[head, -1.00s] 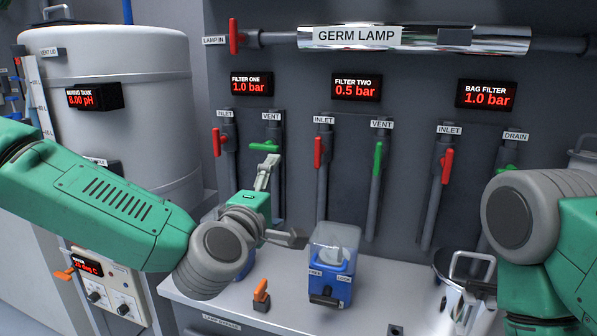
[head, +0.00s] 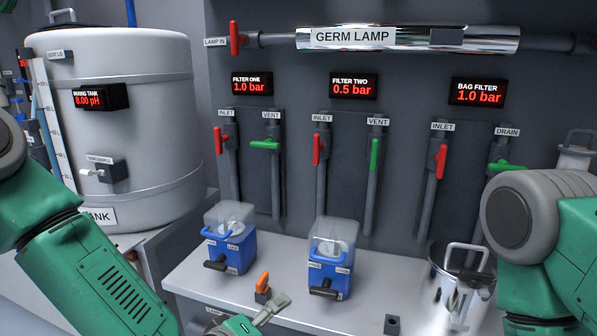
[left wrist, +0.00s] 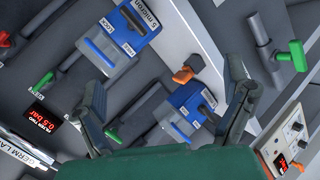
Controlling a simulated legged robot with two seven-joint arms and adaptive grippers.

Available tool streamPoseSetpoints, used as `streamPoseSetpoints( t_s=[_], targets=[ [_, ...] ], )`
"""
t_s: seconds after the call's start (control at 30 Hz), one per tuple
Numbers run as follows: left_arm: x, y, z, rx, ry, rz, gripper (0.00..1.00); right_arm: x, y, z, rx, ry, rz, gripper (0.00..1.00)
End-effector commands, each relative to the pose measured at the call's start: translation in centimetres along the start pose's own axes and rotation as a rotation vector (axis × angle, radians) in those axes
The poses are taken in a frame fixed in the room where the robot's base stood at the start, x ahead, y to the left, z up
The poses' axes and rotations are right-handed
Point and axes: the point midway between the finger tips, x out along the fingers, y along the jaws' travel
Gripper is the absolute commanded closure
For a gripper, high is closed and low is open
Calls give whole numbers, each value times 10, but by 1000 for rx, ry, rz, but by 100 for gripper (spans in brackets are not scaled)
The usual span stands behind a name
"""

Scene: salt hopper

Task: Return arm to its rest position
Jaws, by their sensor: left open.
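My left arm comes in from the left of the head view and runs down to the bottom edge. Its left gripper (head: 268,314) is low, in front of the bench by the orange-handled valve, partly cut off by the frame. In the left wrist view the left gripper (left wrist: 160,72) shows two spread fingers with nothing held between them. The blue filter housings (left wrist: 180,110) lie beyond the fingers there. My right arm stands at the right edge of the head view; its gripper is out of frame.
Two blue housings with clear covers, one left (head: 230,250) and one right (head: 331,275), stand on the bench (head: 285,270). The orange-handled valve (head: 262,288) is near the front edge. A steel vessel (head: 455,290) is at right, the mixing tank (head: 125,130) at left.

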Motion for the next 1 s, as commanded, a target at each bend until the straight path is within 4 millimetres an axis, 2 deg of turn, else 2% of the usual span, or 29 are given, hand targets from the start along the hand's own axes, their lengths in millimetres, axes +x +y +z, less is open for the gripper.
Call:
streamPoseSetpoints(
  t_s=[0.03,0.1,0.17,0.2,0.3,0.4,0.5,0.6,0.7,1.0],
  targets=[
    [-7,-37,17,65,-52,-74,6,0,0,0,0,0,0,66],
    [-21,-86,36,161,-126,-172,6,0,0,0,0,0,0,66],
    [-38,-127,50,240,-193,-255,6,0,0,0,0,0,0,66],
    [-51,-154,58,292,-241,-310,6,0,0,0,0,0,0,66],
    [-91,-218,73,419,-365,-447,6,0,0,0,0,0,0,66],
    [-136,-270,80,529,-487,-569,6,0,0,0,0,0,0,66],
    [-176,-306,81,612,-589,-665,6,0,0,0,0,0,0,66],
    [-205,-328,79,664,-661,-729,6,0,0,0,0,0,0,66],
    [-221,-338,77,690,-700,-763,6,0,0,0,0,0,0,66],
    [-224,-340,77,696,-709,-771,6,0,0,0,0,0,0,66]
  ],
)
